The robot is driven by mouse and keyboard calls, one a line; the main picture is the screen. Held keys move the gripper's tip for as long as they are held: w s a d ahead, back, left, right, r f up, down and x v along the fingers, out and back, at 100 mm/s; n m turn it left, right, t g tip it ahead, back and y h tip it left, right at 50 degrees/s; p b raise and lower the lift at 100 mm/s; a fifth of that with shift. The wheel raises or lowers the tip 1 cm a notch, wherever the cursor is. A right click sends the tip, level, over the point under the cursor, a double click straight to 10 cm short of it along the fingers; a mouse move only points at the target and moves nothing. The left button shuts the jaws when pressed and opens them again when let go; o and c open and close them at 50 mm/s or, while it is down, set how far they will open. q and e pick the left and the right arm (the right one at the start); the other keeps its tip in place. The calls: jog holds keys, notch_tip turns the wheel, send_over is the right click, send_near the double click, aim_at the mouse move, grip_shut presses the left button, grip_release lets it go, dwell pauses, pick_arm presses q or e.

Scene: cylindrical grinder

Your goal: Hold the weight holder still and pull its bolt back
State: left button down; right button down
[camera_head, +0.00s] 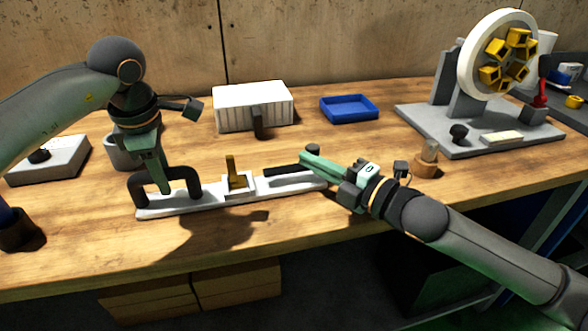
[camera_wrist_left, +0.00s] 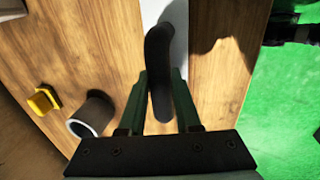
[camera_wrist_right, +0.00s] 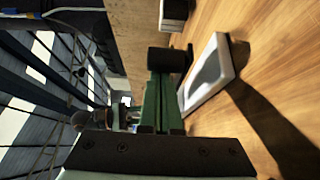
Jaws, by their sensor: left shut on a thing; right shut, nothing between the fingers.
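The weight holder (camera_head: 215,202) is a long white bar lying on the wooden table, with a black arched handle (camera_head: 190,182) at its left end and a gold piece (camera_head: 236,172) upright in its middle. Its dark bolt (camera_head: 284,170) lies along the right part, with a black knob (camera_head: 313,150) at that end. My left gripper (camera_head: 158,187) is shut on the handle, which shows between its fingers in the left wrist view (camera_wrist_left: 160,85). My right gripper (camera_head: 303,157) is shut and empty, its fingertips close by the knob. In the right wrist view the knob (camera_wrist_right: 168,61) is just beyond the fingertips; contact is unclear.
A white ribbed box (camera_head: 262,108) and a blue tray (camera_head: 349,107) stand behind the holder. A grey cup (camera_head: 119,153) is behind my left gripper. A wheel stand (camera_head: 458,120) is at the right. The table's front edge is close to the holder.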

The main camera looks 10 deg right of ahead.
pick_arm(q)
jog(key=shift+a, duration=0.1)
pick_arm(e)
jog(key=a, duration=0.2)
jog(key=s+a, duration=0.1)
jog(key=a, duration=0.1)
jog(key=shift+s+a+r, duration=0.1)
jog(key=v, duration=0.7)
jog(key=shift+s+d, duration=0.2)
jog(key=shift+d, duration=0.2)
jog(key=shift+v, duration=1.15)
pick_arm(q)
jog(key=c, duration=0.5)
grip_release()
jog(key=shift+r, duration=0.15)
jog(key=r, duration=0.3)
jog(key=s+r, duration=0.1)
jog(key=r, duration=0.3)
jog(key=s+r, duration=0.1)
jog(key=r, duration=0.3)
jog(key=shift+s+r, duration=0.2)
jog(key=shift+r, duration=0.05)
